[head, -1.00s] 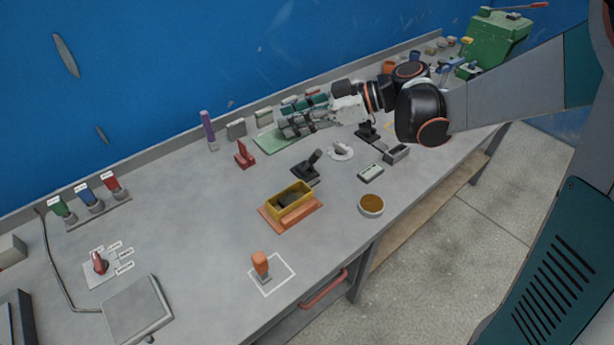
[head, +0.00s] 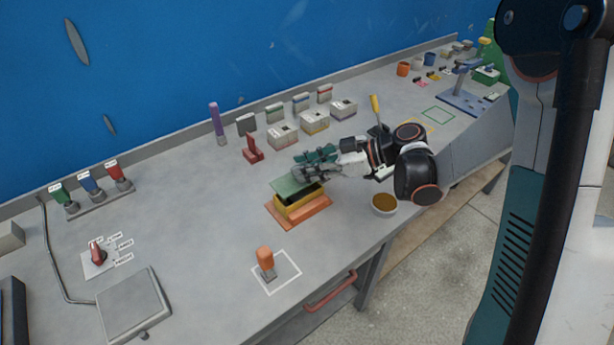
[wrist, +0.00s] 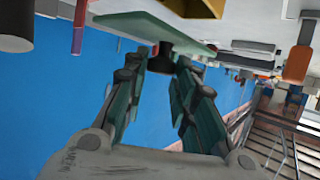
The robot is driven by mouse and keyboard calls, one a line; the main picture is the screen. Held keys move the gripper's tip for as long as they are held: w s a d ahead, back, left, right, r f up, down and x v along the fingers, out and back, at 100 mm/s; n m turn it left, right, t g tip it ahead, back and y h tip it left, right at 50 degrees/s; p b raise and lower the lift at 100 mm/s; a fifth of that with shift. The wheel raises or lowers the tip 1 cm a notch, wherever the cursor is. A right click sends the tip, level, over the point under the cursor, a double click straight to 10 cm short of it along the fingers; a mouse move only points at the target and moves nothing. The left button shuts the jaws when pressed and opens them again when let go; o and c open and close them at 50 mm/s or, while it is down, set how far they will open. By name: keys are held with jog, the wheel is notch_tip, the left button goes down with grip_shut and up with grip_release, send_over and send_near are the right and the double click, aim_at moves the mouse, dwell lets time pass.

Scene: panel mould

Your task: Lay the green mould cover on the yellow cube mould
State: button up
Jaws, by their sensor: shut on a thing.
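The green mould cover (head: 290,184) is a thin flat plate with a black knob (wrist: 165,56) on one face. My gripper (head: 304,168) is shut on this knob; the fingers also show in the wrist view (wrist: 159,70). The yellow cube mould (head: 297,209) sits on an orange base on the bench. The cover is held just above the mould, offset toward its back left. Part of the dark inside of the mould shows at its right. In the wrist view the yellow mould (wrist: 205,8) is close to the plate; whether they touch I cannot tell.
An orange-handled stamp (head: 265,259) stands in a white outlined square in front. A bowl of brown material (head: 384,204) is right of the mould. A red holder (head: 252,150) and several labelled boxes stand behind.

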jog(key=shift+f+b, duration=0.3)
jog(key=shift+f, duration=0.95)
jog(key=shift+f+b, duration=0.5)
jog(key=shift+f, duration=0.15)
jog(key=o, duration=1.1)
jog(key=shift+c, duration=0.2)
jog(key=shift+r+p, duration=0.4)
jog(key=shift+r, duration=0.15)
jog(key=p+v, duration=0.3)
jog(key=v, duration=0.9)
jog(key=shift+r+p, duration=0.2)
jog(key=shift+p, duration=0.1)
